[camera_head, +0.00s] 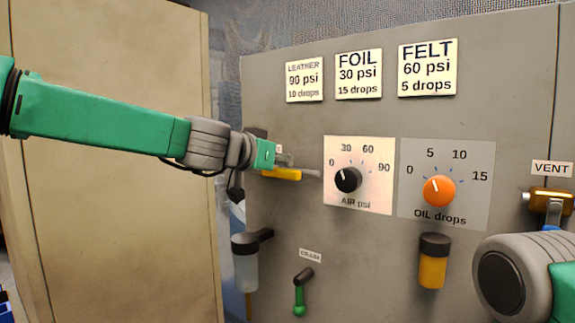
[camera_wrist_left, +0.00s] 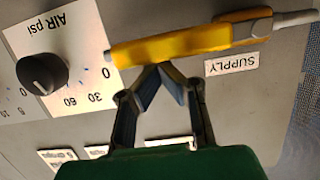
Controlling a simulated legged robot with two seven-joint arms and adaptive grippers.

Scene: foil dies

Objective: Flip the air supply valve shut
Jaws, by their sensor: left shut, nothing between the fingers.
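The air supply valve has a yellow lever (camera_head: 282,174) that lies about level on the grey panel, left of the AIR dial. In the left wrist view, which is upside down, the yellow lever (camera_wrist_left: 175,47) runs from a metal fitting (camera_wrist_left: 252,25) toward the dial. A SUPPLY label (camera_wrist_left: 232,65) sits beside it. My left gripper (camera_wrist_left: 160,70) is shut and empty, its fingertips together at the lever's long edge. I cannot tell whether they touch it. In the head view my left gripper (camera_head: 278,160) partly covers the valve. My right gripper is out of view.
A black AIR knob (camera_head: 348,179) and an orange OIL knob (camera_head: 439,190) stick out right of the valve. A clear filter bowl (camera_head: 245,265) and a green-handled DRAIN lever (camera_head: 300,295) are below. An orange VENT valve (camera_head: 550,200) is at the right, above part of my right arm.

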